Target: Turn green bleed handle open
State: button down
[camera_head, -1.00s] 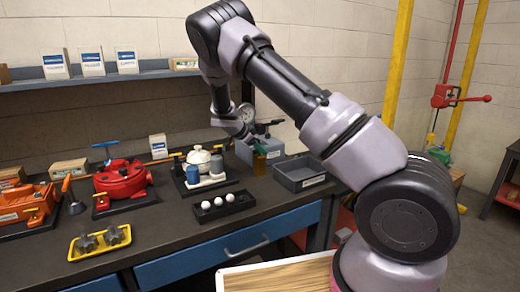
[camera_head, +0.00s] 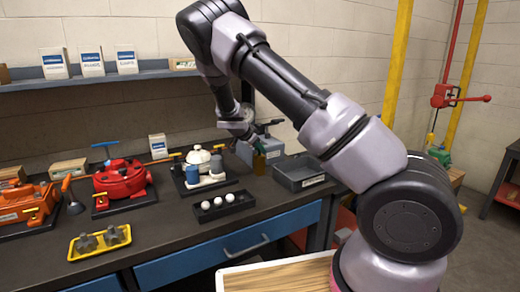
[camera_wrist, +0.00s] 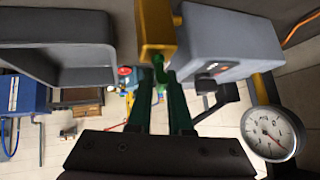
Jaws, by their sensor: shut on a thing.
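The green bleed handle (camera_wrist: 158,68) shows in the wrist view as a small green piece below a brass-yellow valve body (camera_wrist: 155,28). My gripper (camera_wrist: 160,78) has dark green fingers that are shut on the handle, one on each side. The valve body sits beside a grey box (camera_wrist: 225,45) with a round dial gauge (camera_wrist: 270,133) nearby. In the head view my gripper (camera_head: 257,143) is at the grey box (camera_head: 272,148) at the back right of the bench. The handle is mostly hidden there, and its exact angle cannot be told.
An open grey bin (camera_head: 300,173) stands close to the right of the valve. A white-topped pump unit (camera_head: 200,165) and a black tray (camera_head: 223,205) with white balls stand to the left. A red unit (camera_head: 122,182) and a yellow tray (camera_head: 100,242) lie further left.

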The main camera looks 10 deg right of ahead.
jog(key=n+t+y, duration=0.2)
jog(key=n, duration=0.1)
jog(key=shift+n, duration=0.3)
jog(key=n+y, duration=0.2)
jog(key=n+t+y, duration=0.1)
jog(key=n, duration=0.1)
jog(key=shift+w+r+y, duration=0.15)
jog(key=shift+y, duration=0.25)
jog(key=n+y, duration=0.3)
jog(key=n, duration=0.1)
jog(key=n+y, duration=0.2)
jog(key=shift+a+n+g, duration=0.1)
jog(key=shift+n+g, duration=0.2)
jog(key=shift+n, duration=0.1)
jog(key=shift+a+n+y, duration=0.1)
jog(key=shift+n+y, duration=0.2)
jog(key=shift+n, duration=0.2)
jog(key=c, duration=0.9)
grip_release()
jog(key=shift+o, duration=0.2)
